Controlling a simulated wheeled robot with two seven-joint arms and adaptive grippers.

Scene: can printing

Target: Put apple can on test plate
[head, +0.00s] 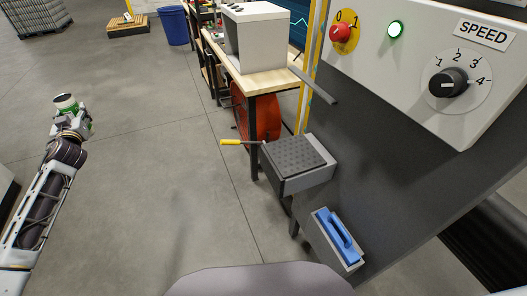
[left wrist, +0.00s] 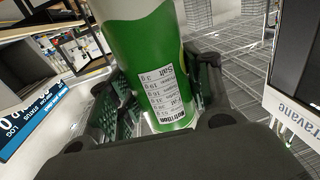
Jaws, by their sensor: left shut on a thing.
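A green and white can (left wrist: 150,60) with a nutrition label stands between the fingers of my left gripper (left wrist: 155,95) in the left wrist view. The gripper is shut on it. In the head view my left gripper (head: 76,118) is at the far left, holding the can (head: 66,102) above the floor. No apple picture shows on the visible side of the can. A dark dotted plate (head: 298,156) with a yellow-handled lever (head: 230,142) sits on the machine's front, right of centre, well away from the can. I cannot tell whether it is the test plate. My right gripper is out of view.
The grey machine panel (head: 440,30) with a red button, green light and speed knob fills the right. A blue-handled block (head: 340,236) is below the dotted plate. A wooden table (head: 262,80) bears a white box (head: 256,40). Open floor (head: 150,160) lies between my left arm and the machine.

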